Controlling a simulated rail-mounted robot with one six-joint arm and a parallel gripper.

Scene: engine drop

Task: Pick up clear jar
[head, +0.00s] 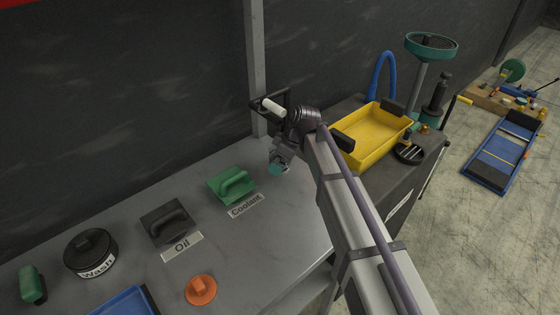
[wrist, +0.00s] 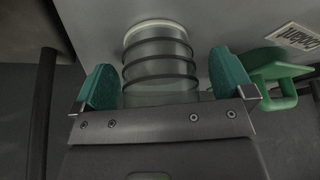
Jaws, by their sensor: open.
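The clear jar (wrist: 160,58) shows in the wrist view, see-through with dark rings around it and a pale rim at its upper end in the picture. My gripper (wrist: 164,84) is open, with one green finger pad on each side of the jar's lower end in the picture. Gaps show between both pads and the jar, and the palm covers part of it. In the head view my gripper (head: 279,166) is low over the back right of the grey bench, and the jar cannot be made out behind it.
A green handled lid (head: 232,184) with a "Coolant" label (head: 246,206) sits close left of my gripper. A black handled lid (head: 167,222), a "Wash" container (head: 90,254) and an orange cap (head: 200,290) lie farther left. A yellow tray (head: 372,133) stands on the cart at right.

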